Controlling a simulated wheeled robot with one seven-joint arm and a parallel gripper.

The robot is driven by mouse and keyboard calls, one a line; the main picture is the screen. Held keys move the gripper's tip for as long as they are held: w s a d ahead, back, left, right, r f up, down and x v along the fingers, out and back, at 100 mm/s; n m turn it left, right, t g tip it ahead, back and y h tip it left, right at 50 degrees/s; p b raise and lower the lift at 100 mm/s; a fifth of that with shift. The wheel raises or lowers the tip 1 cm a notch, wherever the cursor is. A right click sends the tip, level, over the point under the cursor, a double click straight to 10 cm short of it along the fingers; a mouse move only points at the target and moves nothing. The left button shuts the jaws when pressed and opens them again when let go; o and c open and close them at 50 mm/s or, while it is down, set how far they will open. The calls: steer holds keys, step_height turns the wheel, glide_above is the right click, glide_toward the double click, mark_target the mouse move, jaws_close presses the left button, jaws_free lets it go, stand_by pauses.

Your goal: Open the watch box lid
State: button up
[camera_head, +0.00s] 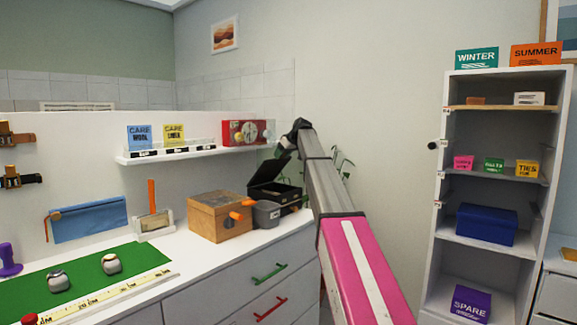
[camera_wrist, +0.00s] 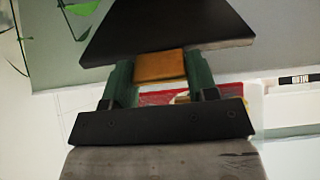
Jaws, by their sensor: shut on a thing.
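The black watch box (camera_head: 277,193) stands on the white counter, right of the wooden box. Its lid (camera_head: 268,171) is raised and tilted up from the body, and the dark inside partly shows. In the wrist view the lid is the dark panel (camera_wrist: 165,25) at the top, with a brass-brown tab (camera_wrist: 160,65) at its edge. My gripper (camera_wrist: 160,72) has its two green fingers on either side of this tab, shut on it. In the head view my gripper (camera_head: 287,147) is at the lid's upper edge, small and partly hidden by my arm.
A grey bin (camera_head: 266,214) with an orange-handled thing stands in front of the watch box. A wooden box (camera_head: 220,216) is left of it. A shelf (camera_head: 190,153) with cards and a red clock box (camera_head: 244,132) is above. A plant (camera_head: 343,164) is behind my arm.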

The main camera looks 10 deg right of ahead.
steer(key=shift+w+a+r+g+h, duration=0.5)
steer(key=shift+w+a+r, duration=0.3)
steer(key=shift+w+r, duration=0.25)
steer(key=shift+w+a+r, duration=0.65)
steer(key=shift+w+a, duration=0.25)
steer(key=shift+a, duration=0.05)
steer(key=o, duration=1.3)
steer(key=v, duration=1)
steer(key=shift+r, duration=0.3)
steer(key=shift+s+d, duration=0.15)
